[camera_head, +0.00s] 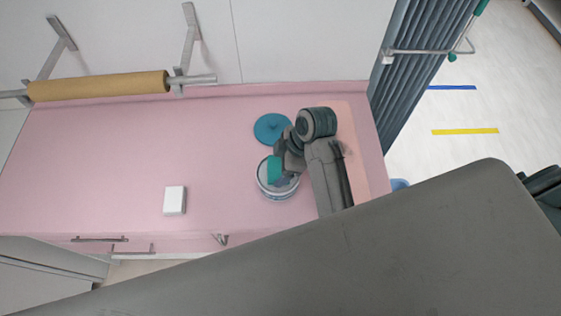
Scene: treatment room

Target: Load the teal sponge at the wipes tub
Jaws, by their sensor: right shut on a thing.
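The wipes tub (275,195) is a round white and blue container, open at the top, standing on the pink counter. The teal sponge (273,171) is in my right gripper (281,166), at the tub's mouth. The gripper is shut on it. The gripper and sponge hide part of the tub's opening and far rim. I cannot tell how deep the sponge sits in the tub. My left gripper is not in view.
A round teal lid (270,128) lies flat on the pink counter (110,170) just behind the tub. A small white box (174,200) stands to the left. A brown paper roll (98,86) hangs at the back left. The counter's left part is mostly clear.

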